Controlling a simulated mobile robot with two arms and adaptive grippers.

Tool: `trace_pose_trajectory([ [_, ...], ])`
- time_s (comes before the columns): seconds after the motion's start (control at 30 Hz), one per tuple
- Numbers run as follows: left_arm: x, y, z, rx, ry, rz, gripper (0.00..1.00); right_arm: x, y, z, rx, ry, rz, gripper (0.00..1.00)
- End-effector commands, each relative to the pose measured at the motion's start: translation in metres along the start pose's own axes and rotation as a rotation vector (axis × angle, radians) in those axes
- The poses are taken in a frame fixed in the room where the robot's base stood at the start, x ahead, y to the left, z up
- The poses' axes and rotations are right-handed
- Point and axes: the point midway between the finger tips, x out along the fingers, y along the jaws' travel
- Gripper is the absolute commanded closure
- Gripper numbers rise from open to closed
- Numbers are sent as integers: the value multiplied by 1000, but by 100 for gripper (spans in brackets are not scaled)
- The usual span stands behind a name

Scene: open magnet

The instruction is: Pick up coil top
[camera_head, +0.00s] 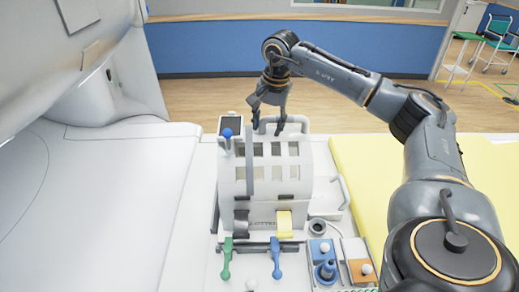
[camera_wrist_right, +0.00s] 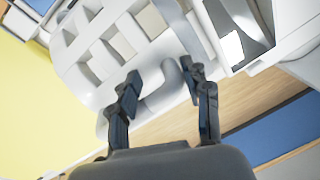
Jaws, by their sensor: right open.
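The coil top (camera_head: 268,172) is a white shell with rows of rectangular windows, standing on the bed in the middle of the head view. A white loop handle (camera_head: 299,119) rises at its far upper end. My right gripper (camera_head: 267,127) is open, fingers pointing down at that handle. In the right wrist view, the two dark fingers of my right gripper (camera_wrist_right: 161,82) reach toward the windowed coil top (camera_wrist_right: 92,52), with part of the handle between or just beyond them. I cannot tell whether they touch it. My left gripper is out of view.
Colored levers and knobs (camera_head: 276,258) stand in front of the coil. A yellow pad (camera_head: 375,165) lies to the right. The white scanner body (camera_head: 70,190) fills the left. Open wooden floor (camera_head: 200,97) lies behind, before a blue wall (camera_head: 200,50).

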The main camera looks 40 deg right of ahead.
Motion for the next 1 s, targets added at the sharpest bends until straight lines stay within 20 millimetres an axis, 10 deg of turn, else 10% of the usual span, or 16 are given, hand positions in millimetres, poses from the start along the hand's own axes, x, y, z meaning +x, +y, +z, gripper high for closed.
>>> trace_pose_trajectory([
  [0.1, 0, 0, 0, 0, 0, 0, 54, 1, 2, -1, -1, 2, 7, 100],
  [1.0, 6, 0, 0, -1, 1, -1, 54, -15, 1, -6, 6, 8, 9, 100],
])
